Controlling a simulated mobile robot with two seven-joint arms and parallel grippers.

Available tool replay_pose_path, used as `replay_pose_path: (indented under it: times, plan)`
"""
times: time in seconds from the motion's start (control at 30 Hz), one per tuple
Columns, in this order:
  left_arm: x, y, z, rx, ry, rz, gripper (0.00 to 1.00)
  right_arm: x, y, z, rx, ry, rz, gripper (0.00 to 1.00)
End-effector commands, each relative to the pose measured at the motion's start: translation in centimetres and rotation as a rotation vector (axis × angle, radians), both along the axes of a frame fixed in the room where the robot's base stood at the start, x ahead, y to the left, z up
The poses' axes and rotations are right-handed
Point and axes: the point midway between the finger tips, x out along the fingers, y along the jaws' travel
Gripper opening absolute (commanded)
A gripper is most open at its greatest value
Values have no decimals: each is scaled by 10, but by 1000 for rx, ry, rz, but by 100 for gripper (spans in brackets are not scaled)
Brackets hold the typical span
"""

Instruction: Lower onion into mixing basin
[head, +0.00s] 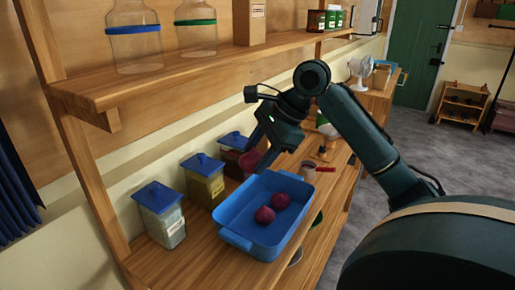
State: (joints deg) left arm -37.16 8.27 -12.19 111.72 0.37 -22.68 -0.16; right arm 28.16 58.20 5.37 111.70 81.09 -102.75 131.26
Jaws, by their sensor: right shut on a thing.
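The blue mixing basin (237,241) stands on the wooden counter, with two dark red onions, a nearer one (265,215) and a farther one (280,202), lying in it. My right gripper (257,158) comes in from the right and hangs above the basin's far left end. It is shut on a reddish onion (249,161), which is partly hidden by the fingers. The held onion appears to be above the basin's rim; its exact height is hard to tell. My left gripper is not in view.
Blue-lidded jars, a near one (162,220), a middle one (204,184) and a far one (232,148), line the wall left of the basin. A wooden shelf (190,65) with glass jars overhangs the counter (195,262). Small items stand behind the basin.

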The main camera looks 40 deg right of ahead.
Motion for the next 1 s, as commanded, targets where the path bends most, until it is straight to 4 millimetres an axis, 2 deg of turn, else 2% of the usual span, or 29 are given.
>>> replay_pose_path:
  times: [0.3, 0.5, 0.7, 1.0]
  plan:
    - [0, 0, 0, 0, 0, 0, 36, -1, 1, -56, 3, 4, 2, 14]
    - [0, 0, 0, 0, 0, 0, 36, 0, 0, -81, 2, 2, 0, 14]
    - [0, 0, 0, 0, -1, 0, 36, 0, 0, -89, 1, 0, 0, 14]
    - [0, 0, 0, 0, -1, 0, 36, 0, 0, -89, 1, 0, 0, 14]
